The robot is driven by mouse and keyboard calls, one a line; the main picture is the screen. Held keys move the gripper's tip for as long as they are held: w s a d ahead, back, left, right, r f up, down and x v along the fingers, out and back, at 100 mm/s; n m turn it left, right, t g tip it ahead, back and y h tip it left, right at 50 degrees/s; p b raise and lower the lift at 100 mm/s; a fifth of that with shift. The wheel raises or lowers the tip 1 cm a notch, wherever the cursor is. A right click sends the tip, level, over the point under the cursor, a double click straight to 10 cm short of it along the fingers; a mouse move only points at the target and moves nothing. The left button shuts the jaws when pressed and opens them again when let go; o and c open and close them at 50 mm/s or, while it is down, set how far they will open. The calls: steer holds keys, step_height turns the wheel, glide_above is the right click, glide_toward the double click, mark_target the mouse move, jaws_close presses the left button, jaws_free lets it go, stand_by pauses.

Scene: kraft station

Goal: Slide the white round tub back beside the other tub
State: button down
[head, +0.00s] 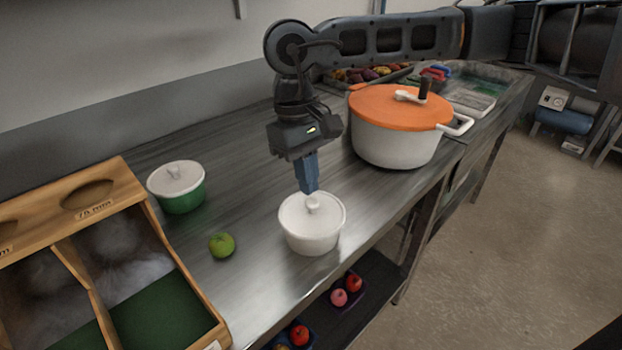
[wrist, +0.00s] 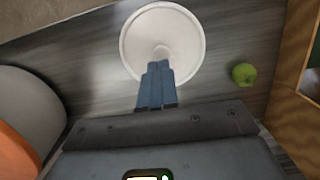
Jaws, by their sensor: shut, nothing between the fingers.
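The white round tub (head: 312,232) with a knobbed lid stands upright near the front edge of the steel counter. It also shows from above in the wrist view (wrist: 188,36). The other tub (head: 182,195) is green with a white lid and stands further back at the left, beside the wooden box. My gripper (head: 310,190) points down with its blue fingers shut and empty, right at the white tub's lid knob. In the wrist view the fingertips (wrist: 158,66) overlap the near part of the lid. I cannot tell whether they touch the tub.
A green fruit (head: 222,245) lies on the counter left of the white tub. A wooden divided box (head: 130,190) stands at the left. A large white pot with an orange lid (head: 398,108) stands at the right. The counter (head: 245,190) between the two tubs is clear.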

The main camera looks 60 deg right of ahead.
mark_target(312, 224)
steer(key=shift+s+a+p, duration=0.25)
steer(key=shift+s+p, duration=0.1)
steer(key=shift+s, duration=0.2)
steer(key=shift+w+f+b, duration=0.1)
steer(key=shift+f+b, duration=0.2)
steer(key=shift+f, duration=0.35)
steer(key=shift+f+b, duration=0.2)
steer(key=shift+b, duration=0.5)
steer(key=shift+f, duration=0.15)
